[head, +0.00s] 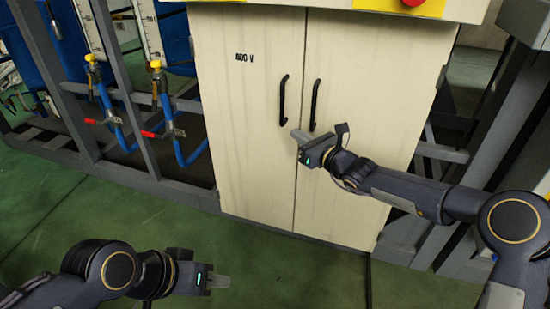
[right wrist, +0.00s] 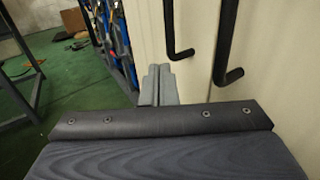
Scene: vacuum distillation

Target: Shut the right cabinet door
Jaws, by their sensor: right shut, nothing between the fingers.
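The cream cabinet's right door (head: 365,90) carries a black bar handle (head: 314,106). It looks level with the left door (head: 240,110), with only a thin seam between them; I cannot make out a gap. My right gripper (head: 297,136) is shut and empty, in front of the doors just below the handles. In the right wrist view its closed grey fingers (right wrist: 158,85) lie close to the cream door face, with the right handle (right wrist: 228,55) to their right. Whether they touch the door is unclear. My left gripper (head: 222,282) is low over the floor, away from the cabinet.
The left door's handle (head: 283,100) stands close to my right fingers. A grey frame with blue hoses (head: 125,130) is left of the cabinet, and grey beams (head: 500,130) stand to the right. Green floor (head: 300,270) in front is clear.

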